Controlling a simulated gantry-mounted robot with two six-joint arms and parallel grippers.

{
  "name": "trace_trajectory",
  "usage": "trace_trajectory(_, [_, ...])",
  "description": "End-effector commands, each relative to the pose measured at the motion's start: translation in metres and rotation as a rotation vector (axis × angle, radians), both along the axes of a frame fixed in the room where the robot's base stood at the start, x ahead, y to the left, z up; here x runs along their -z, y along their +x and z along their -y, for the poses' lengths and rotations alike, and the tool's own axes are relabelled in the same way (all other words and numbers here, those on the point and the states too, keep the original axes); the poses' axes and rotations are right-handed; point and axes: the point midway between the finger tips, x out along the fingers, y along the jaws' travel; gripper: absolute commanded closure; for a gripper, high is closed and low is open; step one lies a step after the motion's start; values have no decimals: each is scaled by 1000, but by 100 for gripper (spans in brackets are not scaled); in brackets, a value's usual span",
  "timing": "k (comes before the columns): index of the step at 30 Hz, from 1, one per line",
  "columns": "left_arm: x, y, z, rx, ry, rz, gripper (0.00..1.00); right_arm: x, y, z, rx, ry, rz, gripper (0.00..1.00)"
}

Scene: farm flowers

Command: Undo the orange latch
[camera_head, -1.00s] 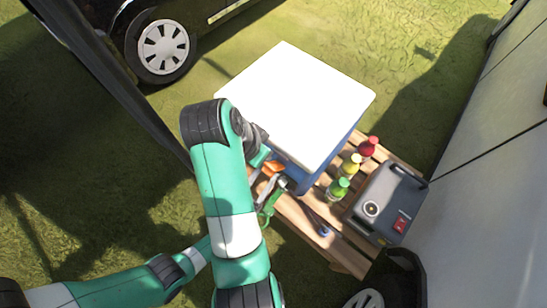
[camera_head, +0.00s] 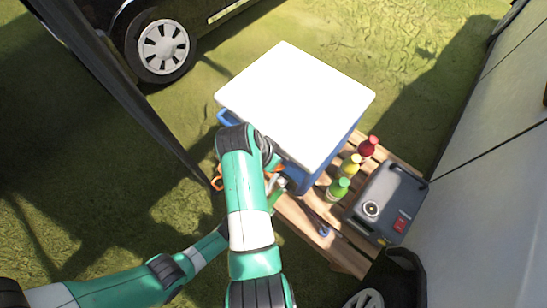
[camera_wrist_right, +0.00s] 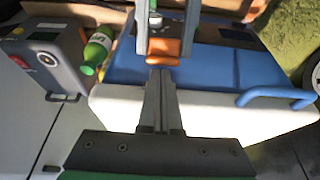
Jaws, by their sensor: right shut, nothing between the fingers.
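The cooler has a blue body (camera_head: 300,180) and a large white lid (camera_head: 297,105). In the right wrist view it appears upside down, with the blue wall (camera_wrist_right: 215,68) above the white lid (camera_wrist_right: 220,116). The orange latch (camera_wrist_right: 165,48) is on that wall; a bit of orange (camera_head: 277,168) also shows beside my arm in the head view. My right gripper (camera_wrist_right: 160,72) is shut and empty, its tips just below the latch in the picture; contact is unclear. My left gripper (camera_wrist_right: 166,48) appears at the top with its two grey fingers apart, on either side of the latch.
Green (camera_head: 338,188), yellow (camera_head: 351,165) and red (camera_head: 368,147) bottles stand right of the cooler on a wooden slatted table (camera_head: 345,258). A grey box (camera_head: 385,203) with a red switch stands beside them. Another orange piece (camera_head: 217,183) shows left of my arm. Vehicles flank the grass.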

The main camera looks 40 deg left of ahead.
Motion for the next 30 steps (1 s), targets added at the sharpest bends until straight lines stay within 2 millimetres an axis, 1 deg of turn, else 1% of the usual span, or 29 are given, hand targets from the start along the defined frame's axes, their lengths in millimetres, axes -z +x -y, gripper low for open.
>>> trace_trajectory(7, [-1,0,0,0,0,4,100,7,-10,-1,-1,-4,90,100])
trace_trajectory(17, [-2,1,0,0,0,4,100,9,-14,0,-1,-8,97,100])
trace_trajectory(18, [-2,1,0,0,0,4,47,9,-14,0,-2,-8,97,100])
trace_trajectory(22, [-1,1,0,0,0,3,23,8,-13,0,-2,-7,100,100])
trace_trajectory(23, [-1,1,0,0,0,3,20,8,-13,0,-1,-6,100,100])
trace_trajectory(30, [-1,0,0,0,0,1,20,7,-12,0,0,-4,104,100])
